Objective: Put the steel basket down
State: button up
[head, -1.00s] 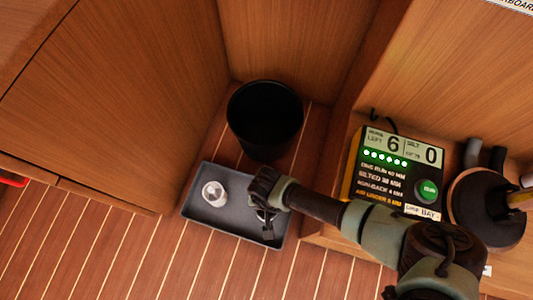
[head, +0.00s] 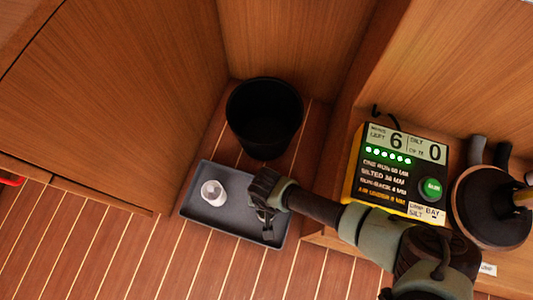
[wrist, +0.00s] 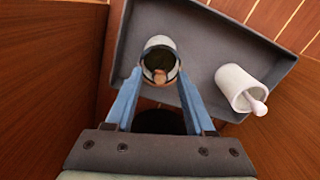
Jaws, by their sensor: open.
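The steel basket (wrist: 160,48), a small round cup with a metallic rim and dark inside, stands on the grey tray (wrist: 215,28) in the wrist view. My gripper (wrist: 160,80) is open, with one blue finger at either side of the basket's near end. I cannot tell whether the fingers touch it. In the head view my gripper (head: 266,222) is low over the right part of the tray (head: 235,230) and mostly hides the basket.
A white cup (wrist: 238,82) with a rounded piece at its mouth is also on the tray. A black bin (head: 265,118) stands behind the tray. A lit counter box (head: 398,170) and a dark round container (head: 490,208) are to the right. Wood panels close in the left and back.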

notch_tip(320, 180, up, 12)
jog(key=p, duration=0.7)
jog(key=shift+r, duration=0.15)
jog(key=shift+s, duration=0.15)
